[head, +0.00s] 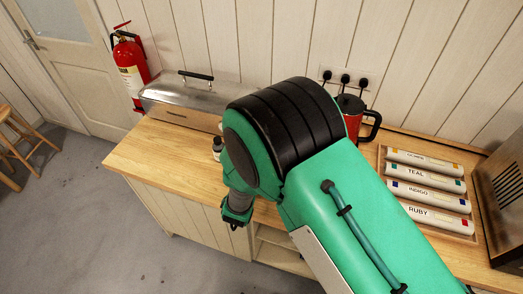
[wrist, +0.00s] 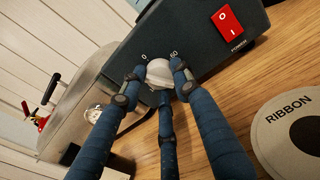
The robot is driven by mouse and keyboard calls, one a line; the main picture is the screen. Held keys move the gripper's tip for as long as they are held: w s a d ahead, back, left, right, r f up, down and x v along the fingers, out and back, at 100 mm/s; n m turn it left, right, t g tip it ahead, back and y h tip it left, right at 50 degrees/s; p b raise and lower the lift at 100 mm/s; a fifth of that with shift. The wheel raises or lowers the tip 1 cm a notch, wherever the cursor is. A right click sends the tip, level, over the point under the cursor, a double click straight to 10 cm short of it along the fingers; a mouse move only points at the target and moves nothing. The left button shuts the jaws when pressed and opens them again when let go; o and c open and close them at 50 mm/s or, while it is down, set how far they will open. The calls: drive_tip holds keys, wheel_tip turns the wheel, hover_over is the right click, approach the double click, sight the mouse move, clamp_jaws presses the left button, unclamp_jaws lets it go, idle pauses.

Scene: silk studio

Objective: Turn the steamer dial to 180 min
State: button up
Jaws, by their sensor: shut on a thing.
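In the wrist view, the pale round dial (wrist: 159,70) sits on a dark panel (wrist: 195,50). The marks "0" and "60" show above it, to its left and right; other marks and the pointer are hidden or too small to read. My gripper (wrist: 161,78) has blue fingers closed around the dial, one on each side and one below. In the head view the dial and fingertips are hidden behind my arm. The metal steamer (head: 185,98), with a dark lid handle, stands at the back left of the counter.
A red power switch (wrist: 227,19) sits right of the dial. A round label reading "RIBBON" (wrist: 293,128) lies at the right. A small gauge (wrist: 93,114) is on the metal body. A red kettle (head: 352,112) and labelled rolls (head: 427,180) stand right of my arm.

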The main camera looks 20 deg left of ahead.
drive_tip(key=shift+s+d+f+m+b, duration=0.15)
drive_tip(key=shift+f+m+b, duration=0.2)
drive_tip(key=shift+m+b, duration=0.5)
drive_tip(key=shift+m, duration=0.25)
drive_tip(key=o, duration=1)
drive_tip(key=shift+o, duration=0.8)
drive_tip(key=shift+r, duration=0.15)
drive_tip(key=shift+s+d+r, duration=0.1)
drive_tip(key=shift+s+d, duration=0.1)
drive_tip(key=shift+s, duration=2.75)
drive_tip(key=shift+s+d+r, duration=0.1)
drive_tip(key=shift+s+d, duration=0.05)
drive_tip(key=shift+s, duration=2.8)
